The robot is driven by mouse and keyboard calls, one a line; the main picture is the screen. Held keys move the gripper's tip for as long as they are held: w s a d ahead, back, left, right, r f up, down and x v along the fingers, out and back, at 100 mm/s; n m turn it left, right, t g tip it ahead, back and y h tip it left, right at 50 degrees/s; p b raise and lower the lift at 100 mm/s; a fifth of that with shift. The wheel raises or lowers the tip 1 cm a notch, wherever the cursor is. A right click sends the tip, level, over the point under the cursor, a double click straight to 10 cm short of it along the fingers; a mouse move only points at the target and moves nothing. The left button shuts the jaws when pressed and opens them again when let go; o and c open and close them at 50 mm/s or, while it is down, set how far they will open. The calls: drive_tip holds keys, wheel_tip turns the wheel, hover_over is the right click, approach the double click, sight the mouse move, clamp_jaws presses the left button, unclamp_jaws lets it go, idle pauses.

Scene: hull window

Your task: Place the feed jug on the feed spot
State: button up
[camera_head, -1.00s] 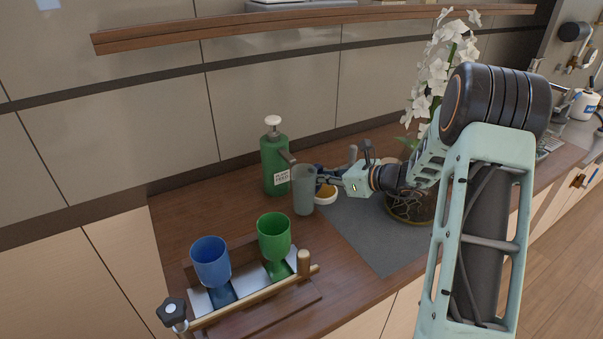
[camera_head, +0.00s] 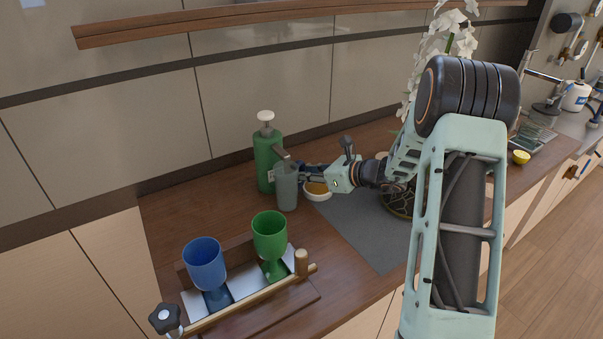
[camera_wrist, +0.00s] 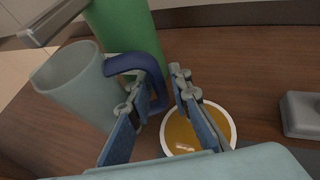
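The feed jug (camera_head: 287,187), a grey-green vessel with a blue handle, stands upright at the green pump bottle (camera_head: 268,158), close beneath its spout. In the wrist view the jug (camera_wrist: 82,85) is at left, its blue handle (camera_wrist: 143,63) reaching towards my fingers. My gripper (camera_head: 308,173) is at the jug's right side. In the wrist view my gripper (camera_wrist: 158,92) has its fingers apart, with the handle's outer part between the tips. A gap shows between handle and right finger; the left finger overlaps the handle. I cannot make out a marked feed spot.
A white bowl of yellow contents (camera_head: 318,191) sits just under my gripper. A blue cup (camera_head: 204,264) and green cup (camera_head: 269,236) stand in a rack at the front left. An orchid (camera_head: 440,50) stands behind my arm. The counter left of the bottle is clear.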

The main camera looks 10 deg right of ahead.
drive_tip(key=shift+o, duration=0.4)
drive_tip(key=shift+r, duration=0.1)
drive_tip(key=shift+r, duration=0.2)
drive_tip(key=v, duration=1.2)
drive_tip(key=shift+f+b, duration=0.2)
drive_tip(key=shift+b, duration=0.15)
